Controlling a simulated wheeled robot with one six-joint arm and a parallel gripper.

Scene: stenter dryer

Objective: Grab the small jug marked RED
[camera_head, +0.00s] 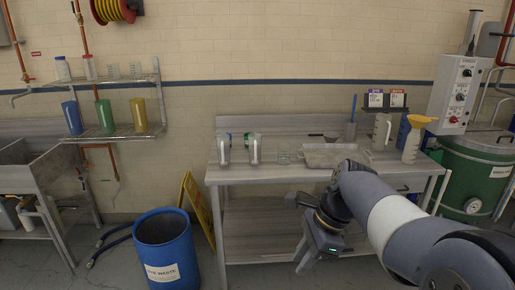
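Two small pale jugs stand side by side on the left part of the steel table (290,176): a left one (224,150) and a right one (254,150). I cannot read a RED mark on either. A larger white jug (381,132) stands at the back right of the table. My gripper (305,262) hangs in front of the table, below its top and to the right of the small jugs, apart from them. Its fingers point down and are too small and dark to tell whether they are open.
A small clear beaker (283,157) stands right of the small jugs, beside a grey tray (322,158). A bottle with a yellow funnel (411,147) stands at the right end. A blue waste drum (165,245) and yellow floor sign (197,212) stand left of the table.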

